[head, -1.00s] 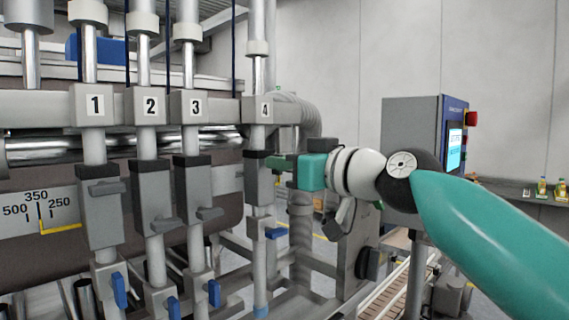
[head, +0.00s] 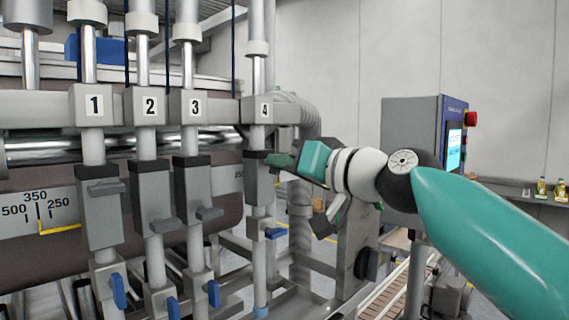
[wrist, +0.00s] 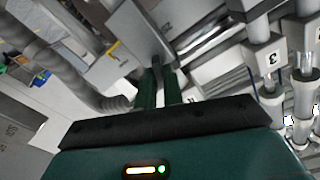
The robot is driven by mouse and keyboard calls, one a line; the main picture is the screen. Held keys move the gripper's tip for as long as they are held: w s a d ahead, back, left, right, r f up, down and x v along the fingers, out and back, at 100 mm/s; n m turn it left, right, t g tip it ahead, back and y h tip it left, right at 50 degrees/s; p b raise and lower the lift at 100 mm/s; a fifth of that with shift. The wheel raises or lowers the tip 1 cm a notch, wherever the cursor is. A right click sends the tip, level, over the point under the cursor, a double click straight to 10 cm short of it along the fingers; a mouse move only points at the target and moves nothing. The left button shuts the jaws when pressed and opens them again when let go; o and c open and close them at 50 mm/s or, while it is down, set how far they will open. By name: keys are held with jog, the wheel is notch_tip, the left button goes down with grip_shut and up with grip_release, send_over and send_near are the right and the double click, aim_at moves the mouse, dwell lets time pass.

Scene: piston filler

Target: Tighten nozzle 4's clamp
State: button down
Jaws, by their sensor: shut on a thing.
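Nozzle 4 is the rightmost pipe in the head view, under the block marked 4 (head: 264,110). Its grey clamp body (head: 257,185) has a dark top. My gripper (head: 282,161) reaches the upper right side of this clamp from the right, with its teal body tilted. In the wrist view its two green fingers (wrist: 159,88) are closed on a thin dark clamp lever (wrist: 157,63). The lever is mostly hidden by the fingers in the head view.
Clamps on nozzle 1 (head: 101,208), nozzle 2 (head: 153,195) and nozzle 3 (head: 192,190) stand to the left, with levers jutting out. A blue valve handle (head: 275,233) sits below clamp 4. A ribbed hose (head: 301,235) runs close behind my gripper. A control cabinet (head: 412,125) stands right.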

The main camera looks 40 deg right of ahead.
jog(key=m, duration=1.3)
jog(key=shift+d+f, duration=0.1)
jog(key=shift+f, duration=0.15)
dwell(0.4)
jog(key=c, duration=1.5)
grip_release()
jog(key=shift+s, duration=0.1)
jog(key=s, duration=1.3)
jog(key=shift+s+d, duration=0.2)
jog(key=shift+s, duration=0.1)
